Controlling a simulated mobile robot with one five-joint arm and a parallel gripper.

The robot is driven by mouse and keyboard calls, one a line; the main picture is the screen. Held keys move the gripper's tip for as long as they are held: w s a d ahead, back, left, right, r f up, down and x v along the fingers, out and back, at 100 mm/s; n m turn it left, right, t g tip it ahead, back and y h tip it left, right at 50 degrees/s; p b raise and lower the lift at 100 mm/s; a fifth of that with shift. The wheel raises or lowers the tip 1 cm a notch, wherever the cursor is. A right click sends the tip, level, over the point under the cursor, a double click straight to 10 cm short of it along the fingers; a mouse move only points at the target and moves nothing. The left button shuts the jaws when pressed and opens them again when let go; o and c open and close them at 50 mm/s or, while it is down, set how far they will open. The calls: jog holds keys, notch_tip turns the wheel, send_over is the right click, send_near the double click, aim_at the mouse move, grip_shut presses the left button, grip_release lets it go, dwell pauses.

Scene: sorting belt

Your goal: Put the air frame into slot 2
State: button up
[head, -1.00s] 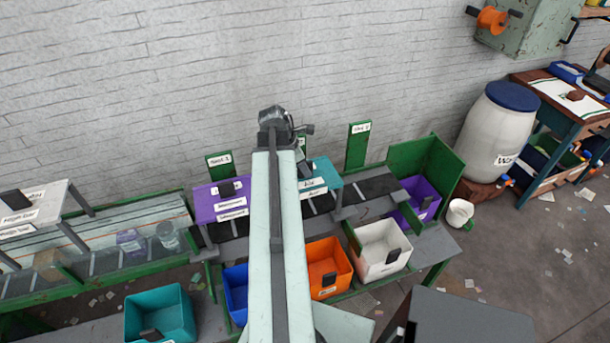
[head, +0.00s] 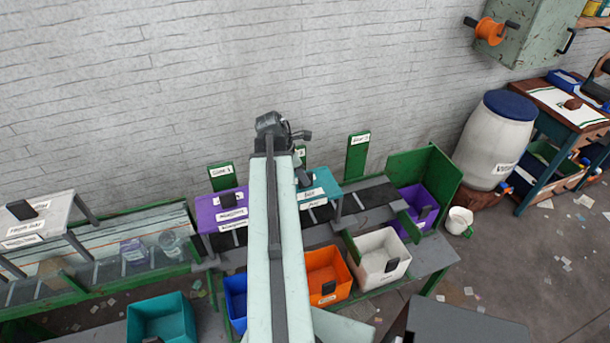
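A teal frame (head: 322,187) with white labels, seemingly the air frame though its lettering is too blurred to be sure, stands over the belt just right of my arm. My arm hides its left part. The green slot 1 post (head: 221,176) stands at the left behind the belt and another slot post (head: 357,155) stands at the right. A post between them (head: 300,154) is mostly hidden by my arm, its number unreadable. My gripper (head: 303,178) is at or just above the teal frame, small and dark; I cannot tell whether its fingers are open or touching the frame.
A purple frame (head: 209,218) stands left of my arm, and a grey frame (head: 55,218) further left. Orange (head: 327,272), white (head: 380,257), blue (head: 235,298) and teal (head: 162,318) bins line the front. A purple bin (head: 421,205) sits inside green walls at the belt's right end.

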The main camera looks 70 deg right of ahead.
jog(key=p+v, duration=0.7)
jog(key=v, duration=0.2)
jog(key=shift+r, duration=0.25)
jog(key=shift+a, duration=0.1)
jog(key=w+a+f+m+t, duration=0.1)
jog(key=w+a+m+t, duration=0.2)
jog(key=w+a, duration=2)
jog(key=w+a+m+y, duration=0.1)
jog(key=w+a, duration=0.1)
jog(key=a, duration=0.8)
jog(key=w+a+m+y, duration=0.1)
jog(key=w+a+m, duration=0.1)
jog(key=a, duration=0.9)
jog(key=w+a+m, duration=0.1)
jog(key=w+a, duration=0.3)
jog(key=a, duration=0.6)
jog(key=shift+w+a+f+m+t+y, duration=0.25)
jog(key=shift+a+f+m+t+y, duration=0.05)
jog(key=shift+a+f+m+y, duration=0.15)
